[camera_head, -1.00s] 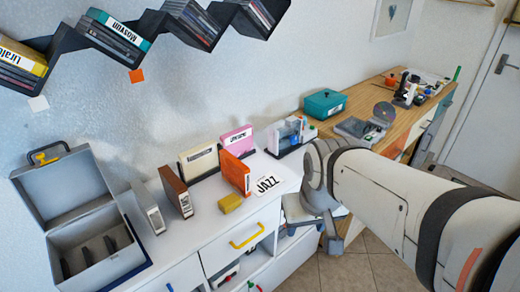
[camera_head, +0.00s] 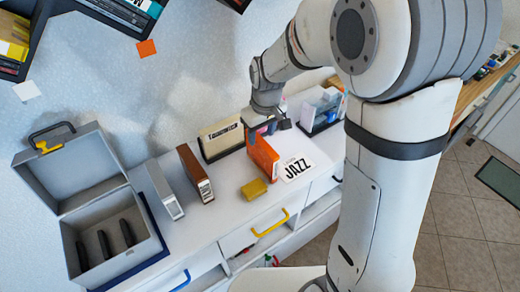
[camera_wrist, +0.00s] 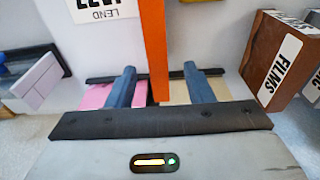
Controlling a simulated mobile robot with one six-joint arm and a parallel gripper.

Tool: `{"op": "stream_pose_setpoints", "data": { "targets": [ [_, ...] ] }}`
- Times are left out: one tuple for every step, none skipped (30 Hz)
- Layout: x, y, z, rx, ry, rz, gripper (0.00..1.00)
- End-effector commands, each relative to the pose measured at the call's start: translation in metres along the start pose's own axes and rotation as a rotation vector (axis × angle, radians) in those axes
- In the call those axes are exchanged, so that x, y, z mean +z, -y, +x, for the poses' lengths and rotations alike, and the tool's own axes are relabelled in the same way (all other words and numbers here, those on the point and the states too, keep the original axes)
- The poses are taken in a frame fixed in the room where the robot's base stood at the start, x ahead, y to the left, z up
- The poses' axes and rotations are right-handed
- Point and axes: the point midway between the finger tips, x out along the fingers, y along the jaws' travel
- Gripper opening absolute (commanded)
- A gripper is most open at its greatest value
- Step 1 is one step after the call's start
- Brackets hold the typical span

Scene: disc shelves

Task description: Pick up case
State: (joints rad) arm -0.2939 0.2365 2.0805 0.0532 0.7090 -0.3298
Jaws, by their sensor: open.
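In the wrist view the orange case (camera_wrist: 155,45) shows edge-on between the two open fingers of my gripper (camera_wrist: 160,72), with a gap on each side. A cream case (camera_head: 222,138) stands behind to the left.
A brown FILMS case (camera_head: 195,173) and a grey case (camera_head: 164,190) stand to the left. A yellow block (camera_head: 254,188) lies in front of the orange case. An open grey box (camera_head: 72,205) with divider slots is at far left.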

Motion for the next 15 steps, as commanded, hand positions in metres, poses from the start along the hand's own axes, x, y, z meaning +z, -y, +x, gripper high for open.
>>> {"op": "stream_pose_setpoints", "data": {
  "targets": [
    [0.001, 0.001, 0.006, -0.001, 0.004, -0.001, 0.47],
    [0.001, 0.0, 0.009, -0.001, 0.004, -0.001, 0.47],
    [0.002, 0.0, 0.013, -0.002, 0.005, -0.001, 0.47],
    [0.002, -0.001, 0.017, -0.002, 0.005, -0.001, 0.47],
    [0.003, -0.001, 0.021, -0.002, 0.006, -0.001, 0.47],
    [0.003, -0.002, 0.028, -0.002, 0.006, -0.002, 0.47],
    [0.004, -0.003, 0.032, -0.002, 0.006, -0.002, 0.47],
    [0.005, -0.003, 0.037, -0.002, 0.006, -0.002, 0.47],
    [0.004, -0.003, 0.043, -0.002, 0.005, -0.003, 0.47],
    [0.004, -0.003, 0.047, -0.002, 0.005, -0.003, 0.47],
    [0.004, -0.003, 0.05, -0.002, 0.004, -0.003, 0.47],
    [0.004, -0.002, 0.053, -0.002, 0.004, -0.004, 0.47],
    [0.004, -0.002, 0.055, -0.001, 0.003, -0.004, 0.47],
    [0.004, -0.002, 0.056, -0.001, 0.002, -0.004, 0.47],
    [0.004, -0.002, 0.057, -0.001, 0.001, -0.004, 0.47]
  ]
}}
